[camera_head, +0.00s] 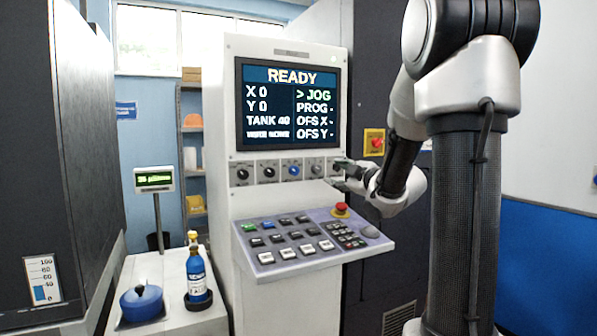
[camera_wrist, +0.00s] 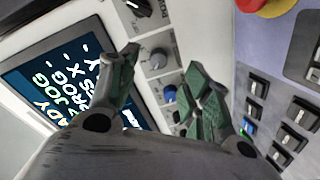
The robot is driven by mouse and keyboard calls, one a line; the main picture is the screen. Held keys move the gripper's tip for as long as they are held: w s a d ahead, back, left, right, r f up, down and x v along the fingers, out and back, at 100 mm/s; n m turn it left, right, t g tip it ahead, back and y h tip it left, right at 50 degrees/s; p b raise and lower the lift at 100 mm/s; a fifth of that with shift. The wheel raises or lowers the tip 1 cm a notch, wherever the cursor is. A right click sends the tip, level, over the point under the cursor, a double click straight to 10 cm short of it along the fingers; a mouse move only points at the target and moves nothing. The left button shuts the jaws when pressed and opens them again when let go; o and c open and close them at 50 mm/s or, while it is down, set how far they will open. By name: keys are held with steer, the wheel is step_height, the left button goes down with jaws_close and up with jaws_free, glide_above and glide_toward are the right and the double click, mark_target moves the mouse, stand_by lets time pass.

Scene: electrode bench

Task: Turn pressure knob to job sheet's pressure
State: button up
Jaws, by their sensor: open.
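A row of knobs runs under the screen of the white console (camera_head: 225,110). It has black knobs (camera_head: 242,174), a blue knob (camera_head: 293,170) and a grey knob (camera_head: 316,169). Their labels are too small to read, so I cannot tell which is the pressure knob. My gripper (camera_head: 338,175) is open at the right end of the row, partly covering the last knob. In the wrist view, the fingers of my gripper (camera_wrist: 163,80) stand apart, with the grey knob (camera_wrist: 158,60) and the blue knob (camera_wrist: 170,93) between them in the picture. Contact is not visible. I cannot identify a job sheet.
The screen (camera_head: 290,105) reads READY, X 0, Y 0, TANK 40. A sloped keypad (camera_head: 300,240) with a red stop button (camera_head: 340,209) juts out below the knobs. A blue pot (camera_head: 141,303) and a blue bottle (camera_head: 196,275) stand at the left.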

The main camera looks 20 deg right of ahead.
mark_target(319, 169)
steer(key=shift+n+y, duration=0.3)
steer(key=w, duration=0.2)
steer(key=w+a, duration=0.1)
steer(key=w, duration=0.5)
steer(key=shift+w+a+r, duration=0.1)
steer(key=shift+w+a, duration=0.1)
steer(key=shift+a, duration=0.2)
steer(key=c, duration=1.1)
